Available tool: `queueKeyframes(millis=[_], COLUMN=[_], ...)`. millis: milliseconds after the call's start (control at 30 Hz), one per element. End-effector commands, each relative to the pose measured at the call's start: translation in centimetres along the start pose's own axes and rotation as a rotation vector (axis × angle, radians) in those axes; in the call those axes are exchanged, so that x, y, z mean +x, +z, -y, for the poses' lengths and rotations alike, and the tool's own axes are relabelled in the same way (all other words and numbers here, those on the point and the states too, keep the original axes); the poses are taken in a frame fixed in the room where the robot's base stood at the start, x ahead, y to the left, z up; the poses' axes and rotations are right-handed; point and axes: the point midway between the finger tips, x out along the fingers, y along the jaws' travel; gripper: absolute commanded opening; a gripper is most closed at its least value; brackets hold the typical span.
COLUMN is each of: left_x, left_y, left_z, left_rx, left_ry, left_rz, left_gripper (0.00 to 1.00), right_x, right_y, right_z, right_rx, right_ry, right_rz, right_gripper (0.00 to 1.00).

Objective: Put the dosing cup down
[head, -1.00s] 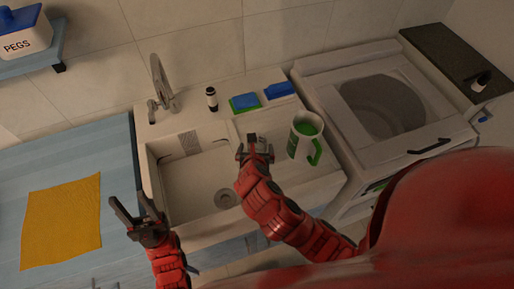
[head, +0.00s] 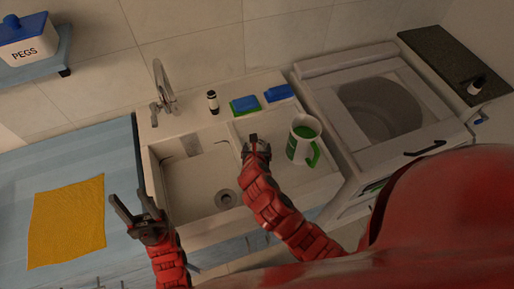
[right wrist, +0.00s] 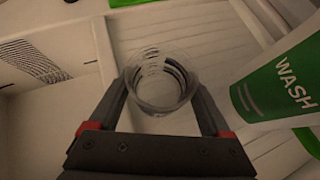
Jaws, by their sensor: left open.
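The dosing cup (right wrist: 161,80) is a small clear cup with markings. In the right wrist view it sits between the fingertips of my right gripper (head: 254,141), which appear to touch it on both sides. The head view shows this gripper over the ribbed drainboard (head: 235,127), just right of the sink basin, with the cup too small to make out there. I cannot tell whether the cup's base touches the drainboard. My left gripper (head: 135,212) is open and empty in front of the blue counter, left of the sink.
A green-and-white WASH jug (head: 303,143) stands close to the right of my right gripper. Behind are a green-and-blue sponge (head: 245,104), a blue block (head: 279,93) and a small dark bottle (head: 213,102). The sink basin (head: 195,190) lies left; a washing machine (head: 350,140) stands right.

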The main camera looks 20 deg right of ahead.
Motion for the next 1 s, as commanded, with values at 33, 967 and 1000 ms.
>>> queueKeyframes(millis=[33,967,1000], left_x=[0.0,-2.6,-2.9], left_y=[0.0,0.4,0.5], left_z=[0.0,-0.1,-0.1], left_rx=[0.000,0.000,0.000], left_ry=[0.000,0.000,0.000], left_rz=[0.000,0.000,0.000], left_gripper=[0.50,0.50,0.50], right_x=[0.0,-3.1,-3.8], right_y=[0.0,1.8,1.2], right_z=[0.0,0.1,0.3], right_rx=[0.000,-0.004,-0.005], right_ry=[0.000,0.004,0.002], right_rz=[0.000,0.004,0.001], right_gripper=[0.57,0.11,0.10])
